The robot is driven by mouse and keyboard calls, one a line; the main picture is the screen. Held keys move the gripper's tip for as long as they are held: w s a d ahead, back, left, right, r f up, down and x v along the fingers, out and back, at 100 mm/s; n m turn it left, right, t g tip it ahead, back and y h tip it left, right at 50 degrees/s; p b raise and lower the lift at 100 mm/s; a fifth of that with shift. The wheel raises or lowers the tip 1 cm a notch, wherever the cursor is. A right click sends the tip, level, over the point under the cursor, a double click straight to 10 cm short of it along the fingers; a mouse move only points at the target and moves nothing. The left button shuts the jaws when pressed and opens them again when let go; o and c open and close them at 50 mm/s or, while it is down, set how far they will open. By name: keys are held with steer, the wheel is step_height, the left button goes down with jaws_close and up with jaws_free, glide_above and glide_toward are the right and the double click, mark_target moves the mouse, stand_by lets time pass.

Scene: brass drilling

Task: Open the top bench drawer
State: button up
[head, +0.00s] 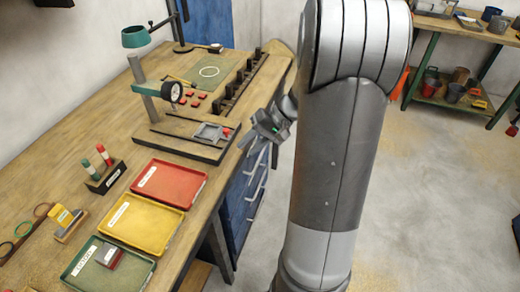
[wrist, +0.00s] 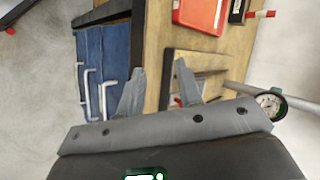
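The blue bench drawers (head: 240,205) are under the bench's right side, stacked with silver bar handles. The top drawer (wrist: 117,50) is the one nearest the bench top in the wrist view, where the scene looks turned sideways. Its silver handle (wrist: 106,90) is left of my fingers, and the drawer looks shut. My gripper (wrist: 161,68) is open and empty, with its two fingers apart over the bench edge. In the head view my gripper (head: 266,130) is beside the bench's right edge, above the drawers. My arm hides part of the bench's right side.
The wooden bench top (head: 75,135) carries a drill-stand-like fixture with a dial gauge (head: 172,92), and red (head: 196,172), yellow (head: 172,222) and green (head: 135,275) trays. Open floor (head: 430,190) lies right of the bench. A shelf bench (head: 440,25) stands at the back right.

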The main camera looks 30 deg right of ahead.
steer(key=w+d+f+m+t+y, duration=0.1)
steer(key=w+d+f+m+t, duration=0.15)
steer(key=d+f+t, duration=0.5)
steer(key=w+d+f+m+t+y, duration=0.1)
steer(key=w+d+f+m+t, duration=0.15)
steer(key=d+f, duration=0.95)
steer(key=s+a+f+x, duration=0.1)
steer(key=x, duration=0.9)
steer(key=shift+a+m+g, duration=0.4)
steer(key=shift+f, duration=0.15)
steer(key=shift+c, duration=0.4)
jaws_close()
